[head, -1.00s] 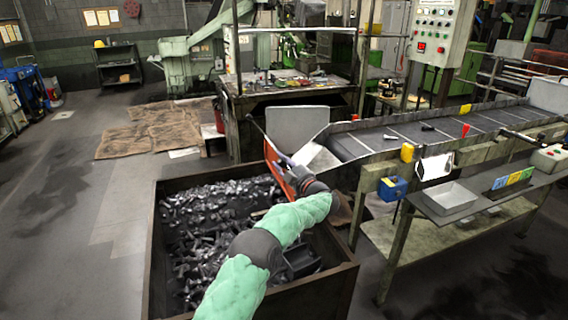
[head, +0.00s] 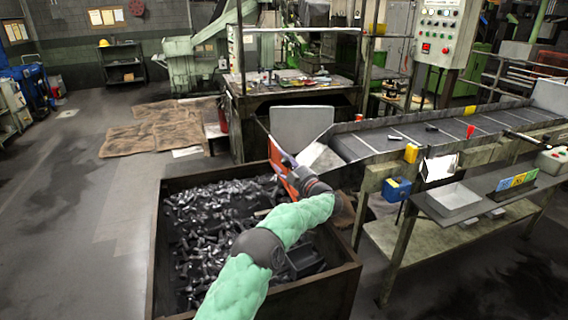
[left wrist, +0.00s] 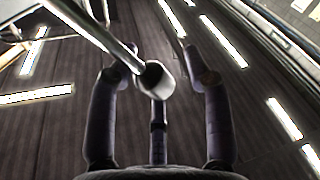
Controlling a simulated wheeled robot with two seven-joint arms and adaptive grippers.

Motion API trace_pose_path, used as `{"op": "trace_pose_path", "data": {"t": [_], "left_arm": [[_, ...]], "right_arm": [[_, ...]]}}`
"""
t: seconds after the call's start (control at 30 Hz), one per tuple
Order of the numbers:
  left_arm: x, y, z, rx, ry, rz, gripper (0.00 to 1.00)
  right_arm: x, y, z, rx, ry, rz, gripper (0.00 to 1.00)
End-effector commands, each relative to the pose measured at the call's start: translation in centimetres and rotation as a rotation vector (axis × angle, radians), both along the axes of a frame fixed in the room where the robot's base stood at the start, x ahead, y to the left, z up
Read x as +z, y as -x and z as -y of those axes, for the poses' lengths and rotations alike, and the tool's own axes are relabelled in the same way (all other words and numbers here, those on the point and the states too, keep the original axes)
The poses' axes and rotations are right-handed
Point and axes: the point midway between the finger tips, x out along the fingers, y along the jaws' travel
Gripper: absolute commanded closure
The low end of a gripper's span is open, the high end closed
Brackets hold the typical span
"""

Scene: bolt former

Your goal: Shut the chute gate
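The conveyor's chute (head: 318,158) ends above the bin of dark bolts. An orange-red plate (head: 275,155), which looks like the chute gate, stands beside its lower end, partly hidden by my left gripper (head: 284,158). In the left wrist view, a metal rod with a rounded end knob (left wrist: 155,82) comes in from the upper left. The knob appears between the spread purple fingers of my left gripper (left wrist: 158,85), with gaps to the side fingers; I cannot tell whether it touches any finger. My right gripper is not in view.
The steel bin (head: 157,250) of bolts lies below my left arm. A grey upright plate (head: 300,127) stands behind the chute. The conveyor (head: 400,140) runs right, with a side table (head: 468,217) in front of it.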

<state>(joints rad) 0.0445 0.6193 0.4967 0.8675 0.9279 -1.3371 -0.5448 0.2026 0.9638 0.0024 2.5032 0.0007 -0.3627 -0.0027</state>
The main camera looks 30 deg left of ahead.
Motion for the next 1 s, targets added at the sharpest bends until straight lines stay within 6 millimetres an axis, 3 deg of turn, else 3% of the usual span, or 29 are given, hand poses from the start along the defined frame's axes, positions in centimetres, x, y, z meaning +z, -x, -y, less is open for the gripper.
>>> {"op": "trace_pose_path", "data": {"t": [0.6, 1.0], "left_arm": [[-1.5, 4.3, 9.3, 0.0, 0.0, 0.0, 0.5], [-1.6, 4.9, 10.3, 0.003, 0.0, 0.002, 0.5]], "right_arm": [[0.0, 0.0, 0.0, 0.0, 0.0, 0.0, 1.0], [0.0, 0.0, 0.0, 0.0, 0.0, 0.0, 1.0]]}}
